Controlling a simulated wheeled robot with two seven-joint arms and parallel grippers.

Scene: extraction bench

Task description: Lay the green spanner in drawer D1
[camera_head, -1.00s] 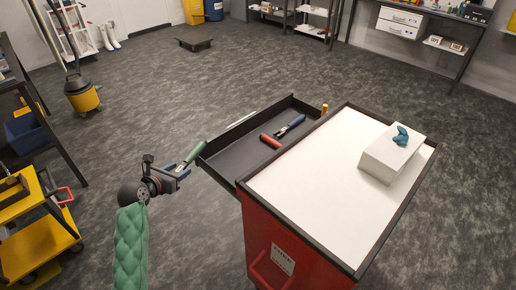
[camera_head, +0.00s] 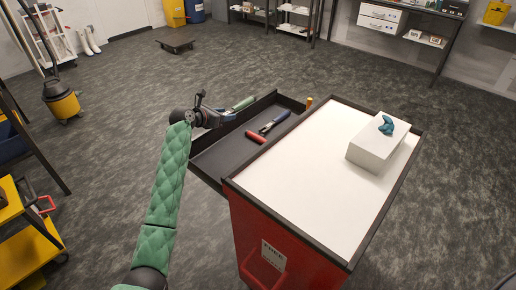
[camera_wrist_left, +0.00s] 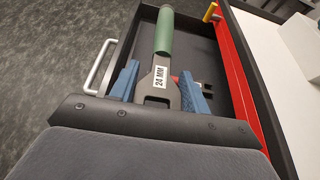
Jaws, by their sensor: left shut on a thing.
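The green spanner (camera_head: 242,103) has a green handle and a grey head with a "24 MM" label, which shows in the left wrist view (camera_wrist_left: 163,62). My left gripper (camera_head: 226,115) is shut on its grey head, with the blue fingers on either side (camera_wrist_left: 160,88). The handle points away from the gripper. The open drawer (camera_head: 216,159) sticks out from the left side of the red cabinet. In the left wrist view the spanner is over the dark drawer floor (camera_wrist_left: 205,58); its height above it is hard to tell. My right gripper is not in view.
A yellow-topped item (camera_head: 309,102) stands by the drawer's far corner. The cabinet's white top (camera_head: 290,165) carries a white box (camera_head: 372,153) with a teal object (camera_head: 387,125) on it. The drawer's near part is clear.

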